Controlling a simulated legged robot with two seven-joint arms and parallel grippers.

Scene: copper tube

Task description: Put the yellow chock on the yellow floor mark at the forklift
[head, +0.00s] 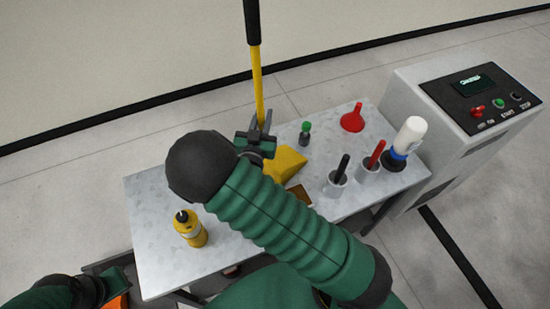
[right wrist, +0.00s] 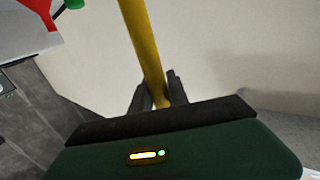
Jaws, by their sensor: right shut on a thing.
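My right gripper (head: 262,124) is shut on a yellow pole (head: 257,85) with a black grip (head: 252,22) at its upper end. The pole stands nearly upright above the table; in the right wrist view it runs between both fingers (right wrist: 158,98). A yellow wedge-shaped chock (head: 285,164) shows just below and right of the gripper, over the table. My forearm hides part of it, and I cannot tell whether it joins the pole or touches the table. My left arm's end (head: 92,290) shows at the bottom left; its fingers cannot be made out. No forklift or yellow floor mark is in view.
The grey table (head: 150,220) bears a yellow bottle (head: 190,229), a red funnel (head: 353,118), a small green-topped item (head: 305,133), two cups with black and red handles, and a white bottle (head: 408,137). A control cabinet (head: 410,95) stands right. Open floor lies beyond.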

